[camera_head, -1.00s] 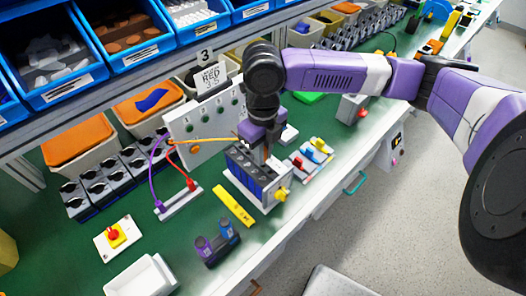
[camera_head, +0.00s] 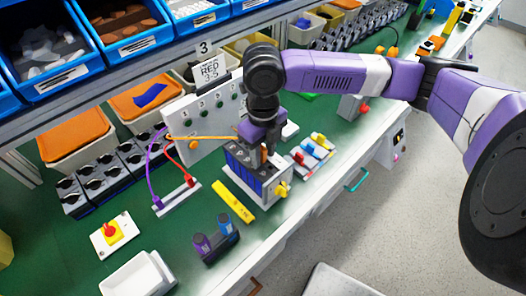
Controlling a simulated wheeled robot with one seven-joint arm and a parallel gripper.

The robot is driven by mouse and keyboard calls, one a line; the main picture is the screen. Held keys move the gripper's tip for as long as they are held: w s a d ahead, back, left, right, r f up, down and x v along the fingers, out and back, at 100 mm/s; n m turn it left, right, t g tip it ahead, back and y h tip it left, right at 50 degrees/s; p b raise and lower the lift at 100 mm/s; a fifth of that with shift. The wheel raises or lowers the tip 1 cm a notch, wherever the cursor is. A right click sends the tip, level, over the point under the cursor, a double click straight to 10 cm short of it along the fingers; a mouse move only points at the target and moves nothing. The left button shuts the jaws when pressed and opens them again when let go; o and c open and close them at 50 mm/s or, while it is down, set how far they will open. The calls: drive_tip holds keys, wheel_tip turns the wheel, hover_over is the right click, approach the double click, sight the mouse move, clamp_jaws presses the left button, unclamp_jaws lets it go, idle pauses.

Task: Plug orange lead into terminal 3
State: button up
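The orange lead (camera_head: 207,138) runs from the white panel (camera_head: 203,119) to the right, toward my gripper. My gripper (camera_head: 263,160) points down over the top of the rotary switch block (camera_head: 250,180), which has dark blue sides and a yellow knob (camera_head: 281,188). An orange piece shows between the fingers, at the lead's right end, so my gripper appears shut on the lead's plug. The plug's tip is at or just above the top of the block. I cannot tell whether it is inside a terminal. The terminal numbers are too small to read.
A stand with purple and red leads (camera_head: 178,196) is left of the block. A yellow strip (camera_head: 233,201) and a holder with dark cylinders (camera_head: 217,240) lie in front. Coloured parts (camera_head: 312,150) lie to the right. A card reading RED 3-S (camera_head: 209,71) stands behind.

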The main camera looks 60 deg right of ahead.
drive_tip(key=shift+r, duration=0.1)
wheel_tip(320, 180, up, 8)
drive_tip(key=shift+f, duration=0.15)
idle(0.5)
